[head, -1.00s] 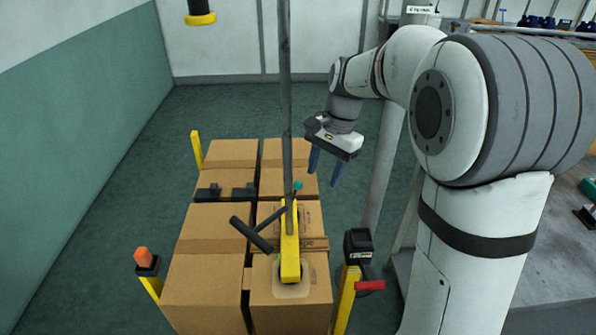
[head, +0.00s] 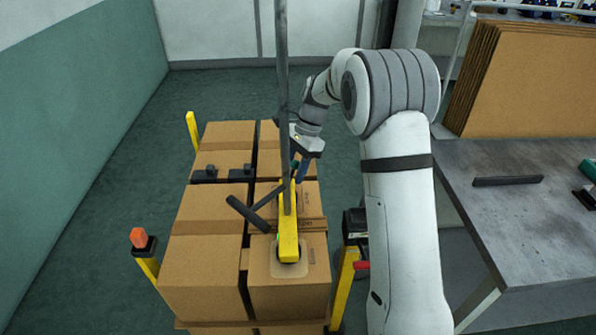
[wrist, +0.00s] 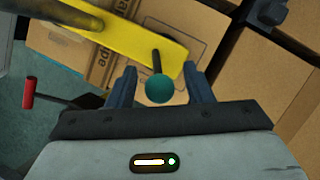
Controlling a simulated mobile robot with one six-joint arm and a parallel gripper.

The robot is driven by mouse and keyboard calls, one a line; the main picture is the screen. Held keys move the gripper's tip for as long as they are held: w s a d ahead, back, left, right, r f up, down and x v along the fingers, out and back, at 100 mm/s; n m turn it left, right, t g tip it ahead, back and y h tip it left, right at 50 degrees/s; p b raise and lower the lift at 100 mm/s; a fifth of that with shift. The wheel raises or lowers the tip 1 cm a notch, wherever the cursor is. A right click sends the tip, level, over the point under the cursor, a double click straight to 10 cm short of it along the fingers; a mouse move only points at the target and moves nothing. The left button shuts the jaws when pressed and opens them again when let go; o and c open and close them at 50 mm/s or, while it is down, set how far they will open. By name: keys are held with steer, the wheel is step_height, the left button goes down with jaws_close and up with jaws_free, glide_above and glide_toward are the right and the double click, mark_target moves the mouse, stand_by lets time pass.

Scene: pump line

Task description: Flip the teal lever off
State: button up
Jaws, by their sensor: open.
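The teal lever shows in the wrist view as a teal ball knob (wrist: 159,90) on a short dark stem, fixed to a yellow bar (wrist: 110,38). In the head view the yellow bar (head: 288,240) stands over the cartons, and the teal knob (head: 295,165) is partly hidden by my gripper. My gripper (wrist: 160,88) is open, with one blue finger on each side of the knob. The fingers look apart from it. In the head view my gripper (head: 301,168) is just behind and right of the grey pole.
Stacked cartons (head: 205,265) fill the space below. A grey vertical pole (head: 283,90) rises beside my gripper. A dark handle bar (head: 248,213) sticks out left. A red handle (head: 361,265) is at the right, also in the wrist view (wrist: 28,95). A grey table (head: 500,225) stands right.

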steer(key=shift+s+a+f, duration=0.15)
steer(key=shift+f, duration=0.3)
steer(key=shift+c, duration=0.3)
jaws_close()
